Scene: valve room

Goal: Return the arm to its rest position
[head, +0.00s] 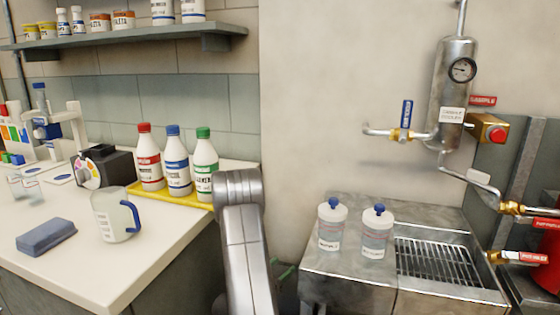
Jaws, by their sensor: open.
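My silver arm (245,250) rises from the bottom edge of the head view, a little left of the middle. Its bend (238,186) is the highest part that shows, in front of the right end of the worktop. My gripper is not in view, so I cannot see its fingers or anything near them.
A beige worktop (120,275) at left holds a jug (112,215), a blue-grey block (46,236) and three bottles (176,160) on a yellow tray. At right, two white bottles (332,225) stand beside a grated sink (435,262), below a cylinder (455,85) with valves.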

